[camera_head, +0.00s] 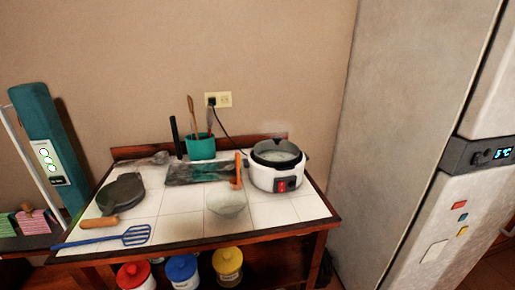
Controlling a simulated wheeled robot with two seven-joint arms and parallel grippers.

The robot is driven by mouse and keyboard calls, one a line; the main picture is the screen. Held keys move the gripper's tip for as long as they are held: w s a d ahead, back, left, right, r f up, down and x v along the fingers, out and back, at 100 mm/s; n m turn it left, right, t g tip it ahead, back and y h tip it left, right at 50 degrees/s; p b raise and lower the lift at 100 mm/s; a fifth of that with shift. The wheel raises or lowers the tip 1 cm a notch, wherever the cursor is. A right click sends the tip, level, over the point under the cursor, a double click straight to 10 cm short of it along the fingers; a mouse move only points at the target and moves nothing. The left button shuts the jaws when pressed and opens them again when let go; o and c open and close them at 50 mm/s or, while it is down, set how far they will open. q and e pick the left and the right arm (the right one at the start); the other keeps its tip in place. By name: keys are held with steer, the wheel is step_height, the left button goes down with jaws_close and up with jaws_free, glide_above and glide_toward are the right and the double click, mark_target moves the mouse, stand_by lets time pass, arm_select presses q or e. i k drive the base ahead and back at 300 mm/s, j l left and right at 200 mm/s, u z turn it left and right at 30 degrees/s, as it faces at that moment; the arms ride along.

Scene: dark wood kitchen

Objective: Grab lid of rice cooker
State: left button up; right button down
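A white rice cooker (275,178) with a black rim stands at the right rear of the white tiled table. Its front has a dark panel with a red switch. A greyish, glassy surface (276,155) shows within the rim; I cannot tell whether it is a clear lid or the inside of the pot. A faint pale patch shows just above the cooker, too unclear to name. Neither of my grippers is in view, and nothing is seen touching the cooker.
A pale bowl-like item (226,204) and an orange-handled utensil (237,171) are left of the cooker. A teal utensil pot (200,147), dark pan (122,193) and blue spatula (108,237) lie further left. A cord runs to the wall socket (218,99). A fridge (410,140) stands right.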

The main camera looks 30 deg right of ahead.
mark_target(275, 149)
steer(key=l+z, duration=0.25)
steer(key=z, duration=0.2)
steer(key=i+l+z, duration=0.1)
steer(key=l+z, duration=0.15)
steer(key=z, duration=0.25)
steer(key=i+l+z, duration=0.1)
steer(key=z, duration=0.35)
steer(key=i+l+z, duration=0.2)
steer(key=z, duration=0.3)
steer(key=i+l, duration=0.1)
steer(key=l+u, duration=0.05)
